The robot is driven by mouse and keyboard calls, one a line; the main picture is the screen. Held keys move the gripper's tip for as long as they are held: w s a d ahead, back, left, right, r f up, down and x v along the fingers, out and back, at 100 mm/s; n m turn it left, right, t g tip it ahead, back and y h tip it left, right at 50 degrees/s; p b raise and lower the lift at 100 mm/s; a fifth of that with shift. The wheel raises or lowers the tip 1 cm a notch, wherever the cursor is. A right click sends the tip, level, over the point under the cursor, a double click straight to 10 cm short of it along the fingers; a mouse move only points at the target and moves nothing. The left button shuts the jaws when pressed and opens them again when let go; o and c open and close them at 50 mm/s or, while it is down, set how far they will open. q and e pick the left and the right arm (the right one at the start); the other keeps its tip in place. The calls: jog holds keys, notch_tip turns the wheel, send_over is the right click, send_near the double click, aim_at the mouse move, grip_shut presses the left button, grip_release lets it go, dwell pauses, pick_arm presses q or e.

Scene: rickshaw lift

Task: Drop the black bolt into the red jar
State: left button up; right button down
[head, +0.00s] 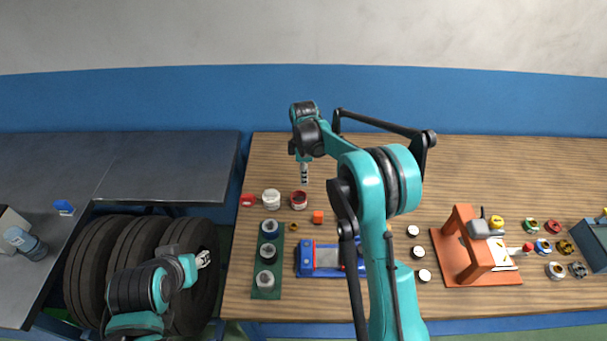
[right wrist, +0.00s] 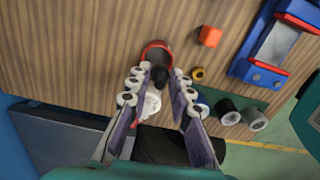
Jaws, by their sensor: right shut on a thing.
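The red jar (head: 299,203) stands open on the wooden table, left of the middle. In the right wrist view its red rim (right wrist: 146,48) shows just beyond my fingertips. My right gripper (head: 304,180) points down above the jar. In the right wrist view the gripper (right wrist: 158,80) is shut on the small black bolt (right wrist: 160,75), which overlaps the jar's near rim. The exact height of the bolt over the jar cannot be told. My left gripper (head: 203,259) is low at the left, over the black tyres; its jaw state is unclear.
A white jar (head: 271,200) stands left of the red jar. An orange cube (head: 318,216) and a small brass ring (head: 293,227) lie nearby. A green strip (head: 266,291) with several round parts and a blue vise (head: 305,259) are nearer. The table behind is clear.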

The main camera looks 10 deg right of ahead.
jog(key=shift+f+b, duration=0.8)
jog(key=shift+f, duration=1.05)
jog(key=c, duration=1.3)
grip_release()
jog(key=shift+r, duration=0.1)
notch_tip(320, 180, up, 12)
jog(key=shift+f, duration=0.1)
